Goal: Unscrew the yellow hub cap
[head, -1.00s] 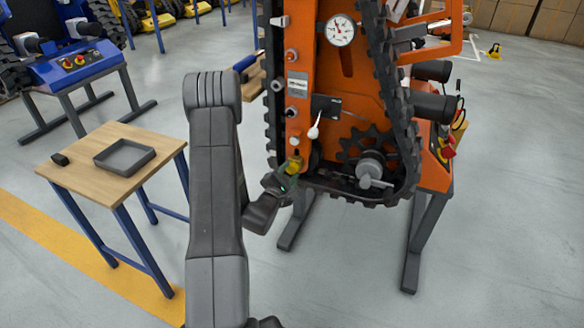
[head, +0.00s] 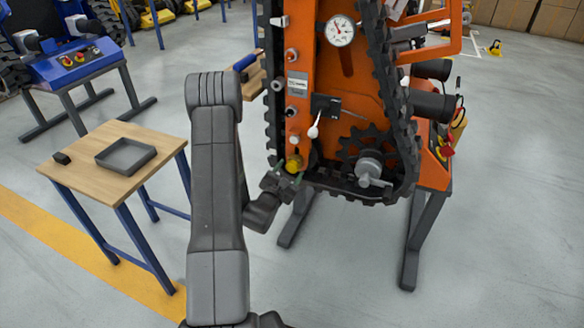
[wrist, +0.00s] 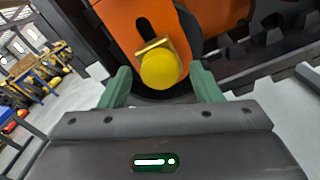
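The yellow hub cap (wrist: 159,70) sits on the lower end of the orange carrier, with a brass-coloured hex part behind it in the wrist view. In the head view the cap (head: 293,164) shows just above my gripper (head: 286,181). In the wrist view my gripper (wrist: 161,88) has its two green fingers wide apart, one on each side of the cap. I see gaps between the fingers and the cap. Nothing is held.
The orange tracked carrier (head: 350,80) stands on grey legs, its black track (head: 402,130) running close to the right of the cap. A wooden table (head: 88,172) with a grey tray (head: 125,168) and a small black block (head: 61,158) stands at left.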

